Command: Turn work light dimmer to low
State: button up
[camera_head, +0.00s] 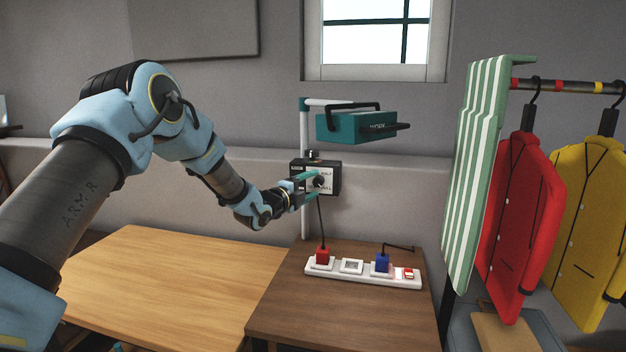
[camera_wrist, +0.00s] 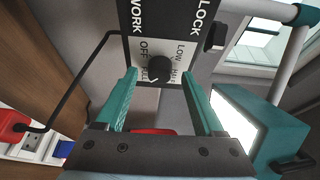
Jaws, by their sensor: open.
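The black dimmer knob (camera_wrist: 159,69) sits on a black and white control box (camera_head: 333,178) on a pole. The wrist view shows OFF, LOW and HALF around the knob, with a partly covered label below it. A pale mark shows low on the knob, but I cannot tell for sure which label it points at. My gripper (camera_head: 311,186) is open at the box, its teal fingers on either side of the knob; contact cannot be made out. The teal work light (camera_head: 350,127) hangs above the box, and its panel (camera_wrist: 232,118) glows white in the wrist view.
A white power strip (camera_head: 340,271) with a red plug (camera_head: 323,256) and a blue plug (camera_head: 382,262) lies on the dark table (camera_head: 330,320) below. A black cable runs from the box to the red plug. Coats on a rack (camera_head: 570,87) stand at right.

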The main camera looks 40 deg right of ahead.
jog(key=shift+w+d, duration=0.1)
jog(key=shift+d, duration=0.45)
grip_shut()
